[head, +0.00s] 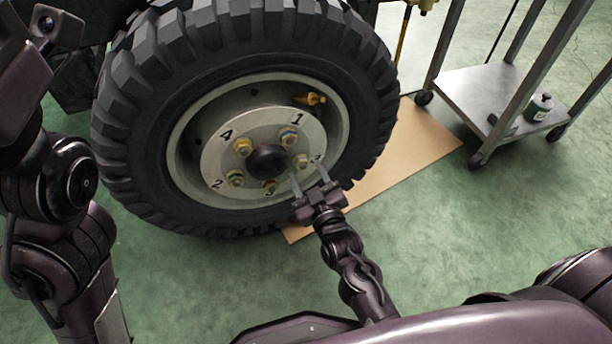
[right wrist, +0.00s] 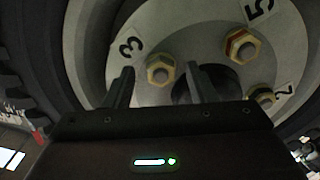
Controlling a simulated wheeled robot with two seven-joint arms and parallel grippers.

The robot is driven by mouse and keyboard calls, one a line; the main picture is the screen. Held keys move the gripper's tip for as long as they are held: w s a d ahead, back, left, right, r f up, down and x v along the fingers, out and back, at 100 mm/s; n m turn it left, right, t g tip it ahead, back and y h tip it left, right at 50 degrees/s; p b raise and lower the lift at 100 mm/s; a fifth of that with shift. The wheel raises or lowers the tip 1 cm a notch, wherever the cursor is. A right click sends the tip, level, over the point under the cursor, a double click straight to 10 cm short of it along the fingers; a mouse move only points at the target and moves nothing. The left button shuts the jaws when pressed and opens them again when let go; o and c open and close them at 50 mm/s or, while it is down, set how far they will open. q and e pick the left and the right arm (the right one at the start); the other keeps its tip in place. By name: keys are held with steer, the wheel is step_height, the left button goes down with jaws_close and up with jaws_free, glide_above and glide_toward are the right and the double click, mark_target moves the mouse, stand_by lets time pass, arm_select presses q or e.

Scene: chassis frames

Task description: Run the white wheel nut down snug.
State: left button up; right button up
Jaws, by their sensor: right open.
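My left gripper is not visible.
Other nuts sit by number 1 (head: 288,136), blue-marked, number 4 (head: 243,147), number 2 (head: 235,178) and number 5 (head: 270,186). A yellow valve (head: 316,99) juts from the rim. A metal cart (head: 480,90) stands right, beside brown board (head: 415,145).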

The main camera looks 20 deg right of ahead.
steer(key=shift+w, duration=0.65)
